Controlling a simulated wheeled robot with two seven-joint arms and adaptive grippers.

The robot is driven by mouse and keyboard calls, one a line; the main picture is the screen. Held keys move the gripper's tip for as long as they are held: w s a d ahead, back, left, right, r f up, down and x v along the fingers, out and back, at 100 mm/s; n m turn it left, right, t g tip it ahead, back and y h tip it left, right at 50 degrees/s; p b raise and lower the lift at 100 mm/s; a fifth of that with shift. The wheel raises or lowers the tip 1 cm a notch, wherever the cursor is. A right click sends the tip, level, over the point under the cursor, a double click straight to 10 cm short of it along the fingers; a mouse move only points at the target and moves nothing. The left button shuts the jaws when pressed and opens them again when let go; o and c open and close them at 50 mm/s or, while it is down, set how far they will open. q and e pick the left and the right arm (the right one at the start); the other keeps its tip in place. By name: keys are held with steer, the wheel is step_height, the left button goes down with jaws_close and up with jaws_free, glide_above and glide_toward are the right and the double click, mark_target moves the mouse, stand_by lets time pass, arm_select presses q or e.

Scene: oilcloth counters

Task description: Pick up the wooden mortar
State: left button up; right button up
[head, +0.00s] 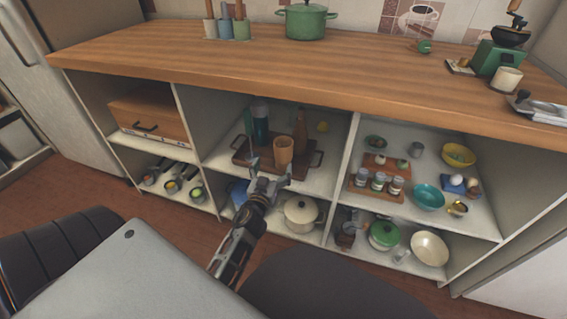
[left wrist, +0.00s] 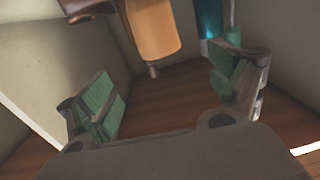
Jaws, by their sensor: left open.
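The wooden mortar (head: 284,151) is a light tan wooden cup. It stands on a dark brown wooden tray (head: 245,158) on the upper shelf of the middle cabinet bay. My left gripper (head: 271,168) is open and empty at the front of that bay, just in front of the mortar and a little below it. In the left wrist view, which looks turned over, the mortar (left wrist: 155,28) shows at the top, beyond the open green-padded fingers of my left gripper (left wrist: 163,82). A small knob pokes out of its lower end there. My right gripper is not in view.
On the same tray stand a brown bottle-like thing (head: 300,130) behind the mortar and a teal bottle (head: 261,122) to its left. The shelf edge and the wooden countertop (head: 330,62) bound the bay. A cream pot (head: 300,214) sits on the shelf below.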

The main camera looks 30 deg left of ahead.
mark_target(281, 151)
arm_select(q)
steer(key=shift+f, duration=0.2)
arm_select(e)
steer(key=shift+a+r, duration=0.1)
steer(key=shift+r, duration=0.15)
arm_select(q)
steer(key=shift+w, duration=0.1)
steer(key=shift+p+x, duration=0.65)
steer(key=shift+x, duration=3.55)
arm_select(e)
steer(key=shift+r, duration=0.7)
arm_select(q)
steer(key=shift+x, duration=1.8)
steer(key=shift+w+a+f, duration=0.15)
steer(key=shift+w+a, duration=0.05)
steer(key=shift+w, duration=0.55)
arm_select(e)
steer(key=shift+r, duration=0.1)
